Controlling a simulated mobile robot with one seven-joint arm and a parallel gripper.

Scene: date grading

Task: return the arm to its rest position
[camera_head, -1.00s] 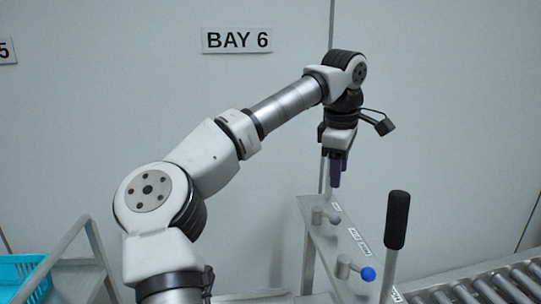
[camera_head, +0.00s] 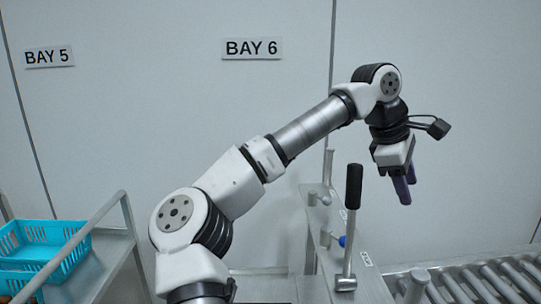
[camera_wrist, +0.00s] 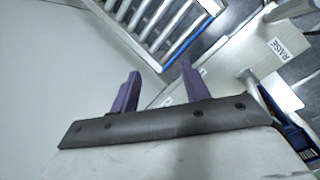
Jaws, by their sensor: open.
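My gripper (camera_head: 404,192) hangs from my raised arm at the right in the head view, tilted downward with its purple fingers low. It is in the air, right of the black-handled lever (camera_head: 353,188) and apart from it. In the wrist view the two purple fingers of my gripper (camera_wrist: 159,72) stand apart with nothing between them. My arm reaches up and to the right from its white shoulder joint.
A grey post panel (camera_head: 318,230) with small handles and a blue knob (camera_head: 342,241) stands below my gripper. A roller conveyor (camera_head: 470,285) runs at the lower right. Blue crates (camera_head: 45,243) sit on a railed metal stand at the left. A plain wall with bay signs is behind.

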